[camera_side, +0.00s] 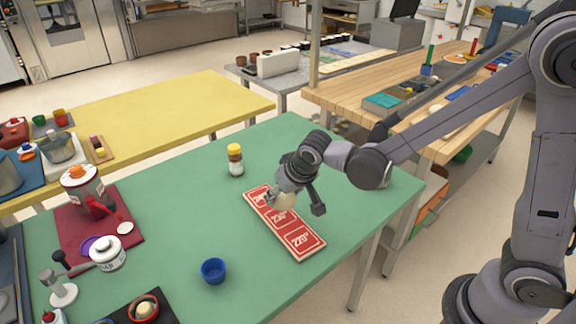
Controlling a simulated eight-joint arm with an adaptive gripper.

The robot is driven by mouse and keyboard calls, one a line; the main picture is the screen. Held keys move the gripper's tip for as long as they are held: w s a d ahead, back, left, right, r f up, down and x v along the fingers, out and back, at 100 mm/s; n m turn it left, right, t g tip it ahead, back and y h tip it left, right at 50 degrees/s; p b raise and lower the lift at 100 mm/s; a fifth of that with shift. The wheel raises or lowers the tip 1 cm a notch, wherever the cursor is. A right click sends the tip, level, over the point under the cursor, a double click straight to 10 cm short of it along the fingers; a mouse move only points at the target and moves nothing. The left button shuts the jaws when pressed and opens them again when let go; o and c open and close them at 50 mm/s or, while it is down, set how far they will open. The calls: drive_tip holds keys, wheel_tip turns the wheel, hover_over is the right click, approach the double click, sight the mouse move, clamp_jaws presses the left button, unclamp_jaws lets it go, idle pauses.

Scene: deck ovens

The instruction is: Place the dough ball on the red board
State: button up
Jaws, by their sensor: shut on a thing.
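The red board (308,246) lies flat on the green table, a long panel with white-edged sections marked with temperatures such as 220°. The cream dough ball (287,201) is at the far half of the board in this view. My gripper (284,198) is shut on the dough ball, over the board's far sections. The gripper hides part of the ball and part of the board's far end. I cannot tell whether the ball touches the board or hangs just above it.
A jar with a yellow lid (235,160) stands behind-left of the board. A blue cup (213,270) stands front-left. A dark red mat (125,240) with a canister and other items is further left. The green table (180,190) is clear between them.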

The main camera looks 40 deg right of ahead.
sight(282, 207)
drive_tip(key=shift+a+f, duration=0.25)
drive_tip(key=shift+f, duration=1.95)
drive_tip(key=shift+f, duration=0.1)
drive_tip(key=o, duration=1)
drive_tip(key=shift+o, duration=0.2)
drive_tip(key=d+v, duration=0.1)
drive_tip(key=v, duration=1)
drive_tip(key=s+d+r+n+t+y, duration=0.1)
drive_tip(key=s+d+r, duration=0.3)
drive_tip(key=s+d, duration=0.5)
drive_tip(key=shift+s+r+n, duration=0.15)
drive_tip(key=shift+s+n, duration=0.25)
drive_tip(key=shift+s, duration=1)
